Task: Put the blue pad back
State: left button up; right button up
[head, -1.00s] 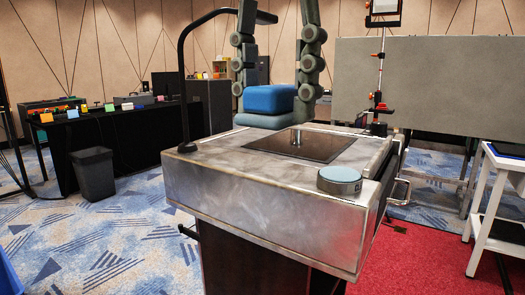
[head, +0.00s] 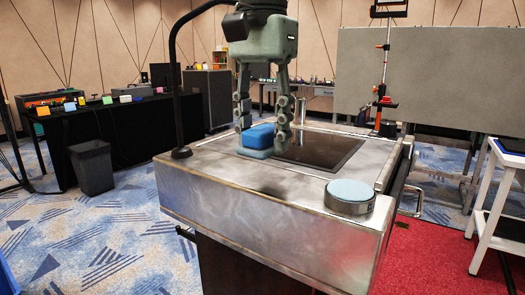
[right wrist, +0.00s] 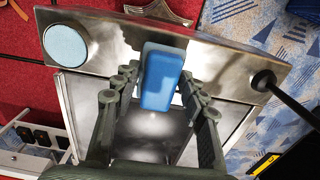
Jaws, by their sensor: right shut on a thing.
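The blue pad (head: 259,136) is a blue block with a paler blue slab along its lower side. My right gripper (head: 263,140) comes down from above, shut on it, with one finger at each side. In the right wrist view the pad (right wrist: 158,80) sits between the two fingers, its paler end toward the counter's edge. It is low at the left back part of the metal counter (head: 240,205). I cannot tell whether it touches the top. My left gripper is not in view.
A round tin with a pale blue top (head: 349,190) stands at the counter's front right. A dark glass panel (head: 320,150) lies in the counter top. A black curved pole (head: 177,80) rises at the left edge. The counter's front middle is clear.

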aim_at(263, 157)
jog(key=shift+f, duration=2.05)
jog(key=shift+f, duration=0.15)
jog(key=o, duration=1)
notch_tip(263, 157, up, 12)
jog(key=shift+r, duration=0.2)
